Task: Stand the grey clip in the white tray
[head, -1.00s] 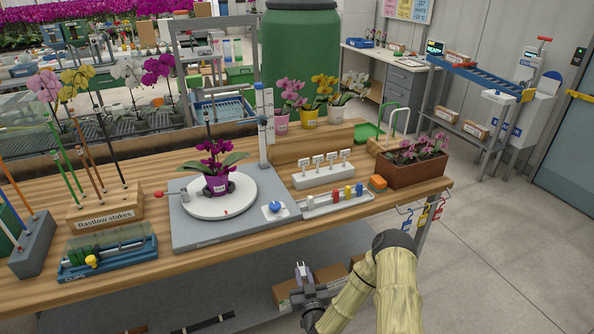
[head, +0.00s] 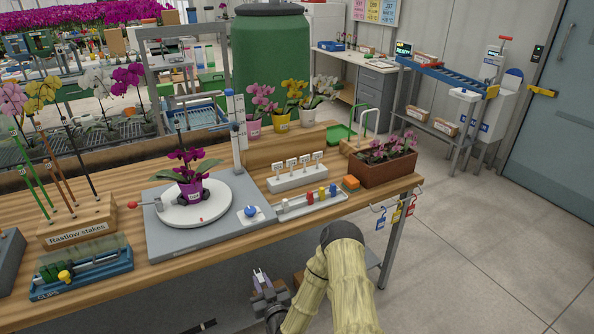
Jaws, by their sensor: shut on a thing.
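The white tray (head: 302,211) is a long, shallow tray near the front right edge of the wooden bench. The gripper is apart from the tray.
A grey turntable stand with an orchid on a white disc (head: 222,212) is left of the tray. Coloured tags (head: 396,213) hang from the bench edge.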

